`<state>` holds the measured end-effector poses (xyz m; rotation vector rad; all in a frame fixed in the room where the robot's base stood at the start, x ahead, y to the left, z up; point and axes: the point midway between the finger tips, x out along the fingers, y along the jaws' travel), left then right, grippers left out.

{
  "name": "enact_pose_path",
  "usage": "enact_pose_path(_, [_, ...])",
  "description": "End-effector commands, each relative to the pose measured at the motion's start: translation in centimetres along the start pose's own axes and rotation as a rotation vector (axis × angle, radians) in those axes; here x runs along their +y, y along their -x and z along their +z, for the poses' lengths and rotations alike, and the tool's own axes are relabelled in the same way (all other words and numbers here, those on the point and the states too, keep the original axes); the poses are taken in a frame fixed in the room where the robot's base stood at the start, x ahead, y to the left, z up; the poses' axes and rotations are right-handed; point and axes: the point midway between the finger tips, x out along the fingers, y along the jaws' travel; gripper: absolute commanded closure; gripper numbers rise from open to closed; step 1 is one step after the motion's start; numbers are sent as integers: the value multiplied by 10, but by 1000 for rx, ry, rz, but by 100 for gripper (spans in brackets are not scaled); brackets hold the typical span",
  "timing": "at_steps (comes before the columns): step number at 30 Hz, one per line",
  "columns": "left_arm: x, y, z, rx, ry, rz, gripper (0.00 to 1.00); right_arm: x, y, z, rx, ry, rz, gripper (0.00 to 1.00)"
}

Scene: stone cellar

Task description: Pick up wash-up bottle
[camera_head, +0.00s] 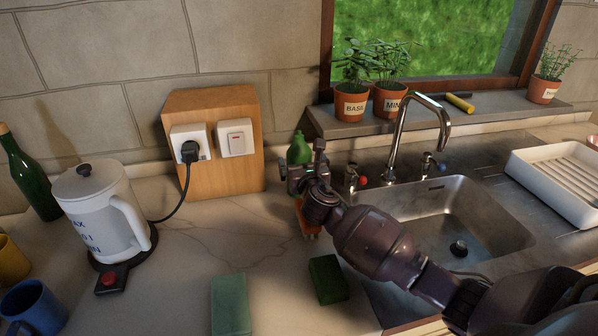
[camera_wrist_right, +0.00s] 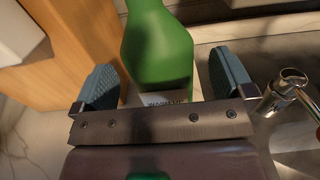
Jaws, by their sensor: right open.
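The green wash-up bottle (camera_head: 299,149) stands on the counter between the wooden socket block and the sink, partly hidden behind my right gripper. My right gripper (camera_head: 305,177) is at the bottle, with its arm reaching in from the lower right. In the right wrist view the bottle (camera_wrist_right: 158,50) shows between the two blue-grey fingers, one on each side. The right gripper is open, with gaps visible between fingers and bottle. A pale label shows low on the bottle. My left gripper is not in view.
The wooden block (camera_head: 213,107) with sockets stands close left of the bottle. The sink tap (camera_head: 400,125) and basin (camera_head: 455,215) are to the right. A white kettle (camera_head: 95,215) stands left. Two sponges, light green (camera_head: 230,305) and dark green (camera_head: 327,280), lie in front.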

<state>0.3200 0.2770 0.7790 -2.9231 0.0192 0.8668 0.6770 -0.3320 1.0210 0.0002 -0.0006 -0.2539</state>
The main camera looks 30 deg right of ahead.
Motion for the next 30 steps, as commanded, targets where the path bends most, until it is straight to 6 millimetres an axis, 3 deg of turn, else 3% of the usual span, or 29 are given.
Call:
enact_pose_path(6, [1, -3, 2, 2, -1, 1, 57, 1, -23, -2, 1, 1, 0, 0])
enact_pose_path(14, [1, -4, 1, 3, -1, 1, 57, 1, -26, -1, 1, 0, 0, 0])
enact_pose_path(27, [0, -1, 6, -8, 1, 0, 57, 1, -26, -1, 1, 1, 0, 64])
enact_pose_path(30, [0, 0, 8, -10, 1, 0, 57, 1, -26, 0, -1, 0, 0, 64])
